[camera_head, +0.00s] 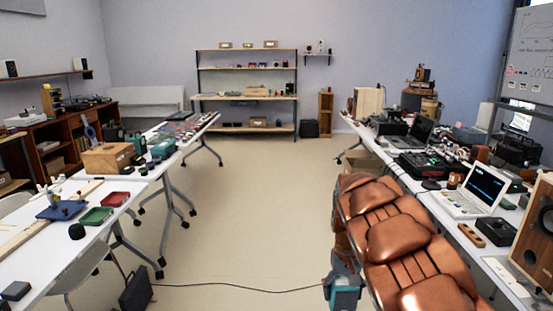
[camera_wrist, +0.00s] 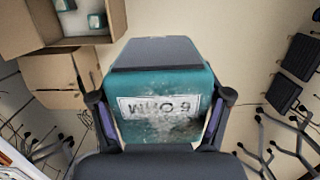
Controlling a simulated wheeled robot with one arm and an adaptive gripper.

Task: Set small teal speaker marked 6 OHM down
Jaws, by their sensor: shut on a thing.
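The small teal speaker (camera_wrist: 160,125) fills the middle of the wrist view, its white label reading 6 OHM upside down. The two fingers of my gripper (camera_wrist: 160,112) are closed on its left and right sides. In the head view the teal speaker (camera_head: 345,298) is low at the bottom edge, beside the right-hand table, with floor around it. My gripper (camera_head: 341,283) is just above it there, partly hidden by my copper-coloured arm. The speaker's underside is hidden.
An open cardboard box (camera_wrist: 70,62) with teal items inside is at the upper left of the wrist view. White tables stand left (camera_head: 25,262) and right (camera_head: 450,208), both cluttered. A black cable (camera_head: 240,291) crosses the floor. The middle aisle (camera_head: 240,200) is clear.

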